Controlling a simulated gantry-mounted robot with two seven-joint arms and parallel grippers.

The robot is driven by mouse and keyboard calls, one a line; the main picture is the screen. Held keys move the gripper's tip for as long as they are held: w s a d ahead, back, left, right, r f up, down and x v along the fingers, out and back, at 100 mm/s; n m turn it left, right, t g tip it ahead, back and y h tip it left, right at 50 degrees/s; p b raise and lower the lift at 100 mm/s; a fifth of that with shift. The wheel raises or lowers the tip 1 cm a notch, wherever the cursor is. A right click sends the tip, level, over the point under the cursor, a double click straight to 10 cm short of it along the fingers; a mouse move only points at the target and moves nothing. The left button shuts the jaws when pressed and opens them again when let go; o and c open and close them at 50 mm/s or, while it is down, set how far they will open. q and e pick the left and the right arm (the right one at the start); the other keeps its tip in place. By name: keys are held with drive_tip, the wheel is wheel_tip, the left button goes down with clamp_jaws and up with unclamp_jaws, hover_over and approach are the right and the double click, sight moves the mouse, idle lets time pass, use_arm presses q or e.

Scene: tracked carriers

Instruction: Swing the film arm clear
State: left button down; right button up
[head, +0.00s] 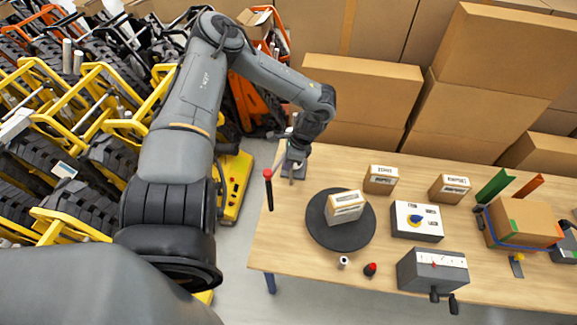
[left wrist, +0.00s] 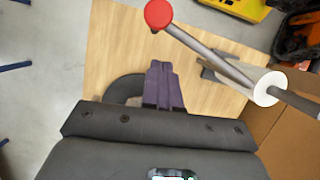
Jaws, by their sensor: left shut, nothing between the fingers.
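The film arm shows in the head view as a thin bar with a red knob (head: 268,174) and a black handle (head: 270,196) hanging at the table's left back corner. In the left wrist view it is a grey rod (left wrist: 212,52) running from a red end (left wrist: 158,14) to a white round part (left wrist: 268,89). My left gripper (head: 297,150) is close beside it, partly hidden by its own wrist in the head view. In the left wrist view its purple fingers (left wrist: 161,70) are together and empty, apart from the rod. My right gripper is out of view.
A black turntable (head: 325,235) bears a labelled carton (head: 345,206). Large boxes (head: 360,90) line the back; tracked carriers (head: 90,115) fill the left.

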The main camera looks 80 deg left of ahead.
use_arm(q)
drive_tip(key=b+v, duration=0.1)
drive_tip(key=v, duration=0.8)
drive_tip(key=shift+s+a+r+b, duration=0.2)
drive_tip(key=shift+b, duration=0.2)
